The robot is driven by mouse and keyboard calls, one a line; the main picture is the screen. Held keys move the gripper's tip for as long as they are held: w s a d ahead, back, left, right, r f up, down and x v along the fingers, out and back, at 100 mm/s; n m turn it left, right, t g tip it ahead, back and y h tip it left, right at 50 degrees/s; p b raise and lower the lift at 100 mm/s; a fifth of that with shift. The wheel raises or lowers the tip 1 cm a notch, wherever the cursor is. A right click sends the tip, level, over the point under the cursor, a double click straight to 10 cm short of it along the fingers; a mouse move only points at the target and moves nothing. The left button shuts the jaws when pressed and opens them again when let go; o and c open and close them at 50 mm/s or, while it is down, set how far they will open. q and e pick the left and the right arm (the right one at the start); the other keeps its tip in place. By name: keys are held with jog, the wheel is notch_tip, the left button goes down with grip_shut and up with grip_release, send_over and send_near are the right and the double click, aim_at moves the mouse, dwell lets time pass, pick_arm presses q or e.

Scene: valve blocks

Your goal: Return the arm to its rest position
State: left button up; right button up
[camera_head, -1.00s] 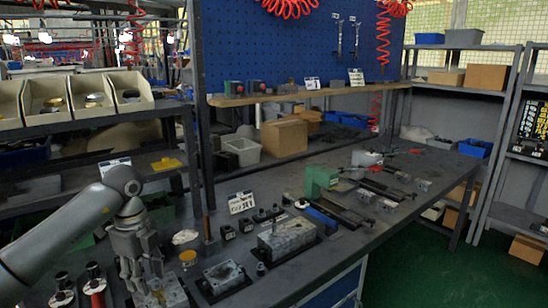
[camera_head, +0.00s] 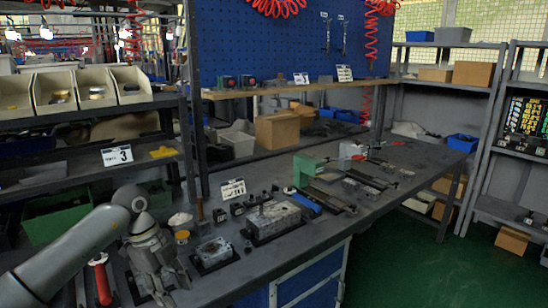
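My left arm comes in from the lower left. My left gripper (camera_head: 163,284) points down over the near left part of the dark workbench (camera_head: 330,226). Its fingers are partly blended with what is below them, so I cannot tell whether they are open or shut on something. A grey metal valve block (camera_head: 214,250) on a dark base lies just right of the gripper, apart from it. A larger grey block (camera_head: 272,217) on a dark base stands further right. My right gripper is not in view.
A red-handled tool (camera_head: 102,281) lies left of the gripper. Several small dark parts and a white label card (camera_head: 233,188) stand behind the blocks. Shelf bins (camera_head: 98,88) are at upper left. A cardboard box (camera_head: 277,131) stands at the back. Green floor is open at right.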

pick_arm(q)
jog(key=w+d+f+n+t+h, duration=0.2)
jog(key=d+f+t+h, duration=0.2)
jog(key=d+f+h, duration=1.05)
jog(key=s+a+f+n+t+y, duration=0.2)
jog(key=a+f+n+t+y, duration=0.25)
jog(key=f, duration=0.45)
jog(key=s+a+f+n+t+y, duration=0.1)
jog(key=a+f+n+t+y, duration=0.1)
jog(key=f+n+t+y, duration=0.45)
jog(key=s+a+f+n+g+y, duration=0.2)
jog(key=s+a+f+n+g, duration=0.15)
jog(key=s+f, duration=0.6)
jog(key=s+a+f+n+g+y, duration=0.2)
jog(key=s+a+f, duration=0.2)
jog(key=s+f, duration=0.55)
jog(key=s+f+n+g+y, duration=0.1)
jog(key=s+f+g, duration=0.3)
jog(key=s, duration=1.1)
jog(key=s+f+n+g+y, duration=0.1)
jog(key=s+f+g, duration=0.3)
jog(key=s+f, duration=0.4)
jog(key=s+a, duration=0.1)
jog(key=s, duration=0.6)
